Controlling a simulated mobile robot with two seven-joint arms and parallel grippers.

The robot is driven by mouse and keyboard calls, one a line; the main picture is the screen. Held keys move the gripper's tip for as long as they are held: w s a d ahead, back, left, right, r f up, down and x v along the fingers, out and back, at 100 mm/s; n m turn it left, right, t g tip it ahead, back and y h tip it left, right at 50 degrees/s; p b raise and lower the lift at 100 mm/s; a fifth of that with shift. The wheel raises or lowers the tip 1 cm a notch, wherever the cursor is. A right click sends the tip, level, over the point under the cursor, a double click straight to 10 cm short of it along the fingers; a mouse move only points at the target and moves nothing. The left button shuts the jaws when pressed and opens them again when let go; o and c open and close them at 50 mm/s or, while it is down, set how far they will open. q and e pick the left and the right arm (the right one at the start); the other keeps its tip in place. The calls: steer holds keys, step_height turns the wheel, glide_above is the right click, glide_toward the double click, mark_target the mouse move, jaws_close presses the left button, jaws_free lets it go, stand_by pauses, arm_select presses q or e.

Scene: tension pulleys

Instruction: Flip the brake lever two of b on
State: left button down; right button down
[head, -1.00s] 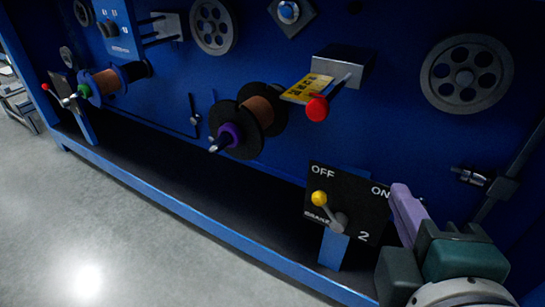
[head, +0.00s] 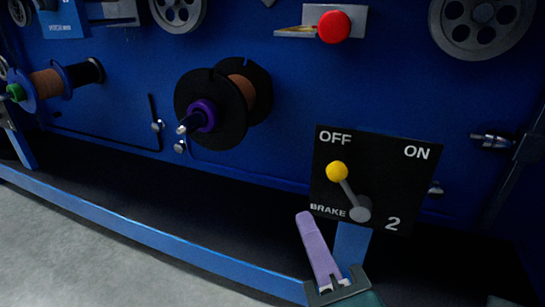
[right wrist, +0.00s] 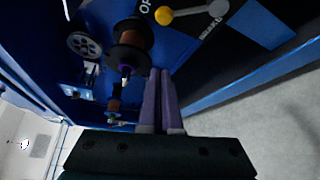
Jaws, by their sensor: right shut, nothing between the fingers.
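The brake lever of panel 2 has a yellow ball knob (head: 337,171) on a grey arm with a pivot at the lower right. It tilts up and left, toward the OFF label. Its black panel (head: 400,178) reads OFF, ON, BRAKE and 2. My right gripper (head: 305,217) is shut and empty, just below and left of the lever, with its purple fingers apart from the knob. In the right wrist view the shut fingers (right wrist: 161,72) point up near the yellow knob (right wrist: 164,16). My left gripper is not in view.
A black spool (head: 210,110) with a purple hub juts out left of the panel. Another copper spool (head: 45,82) is at far left. A blue rail (head: 150,225) runs along the front.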

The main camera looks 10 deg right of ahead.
mark_target(348, 189)
steer(key=w+f+b, duration=0.2)
steer(key=w, duration=0.8)
steer(key=d, duration=0.1)
steer(key=s+d+r, duration=0.1)
steer(key=d, duration=0.1)
steer(key=d+p, duration=0.1)
steer(key=shift+s+d+r, duration=0.25)
steer(key=shift+s+r, duration=0.05)
steer(key=shift+w+a, duration=0.1)
steer(key=shift+d+r+p, duration=0.2)
steer(key=shift+p, duration=0.1)
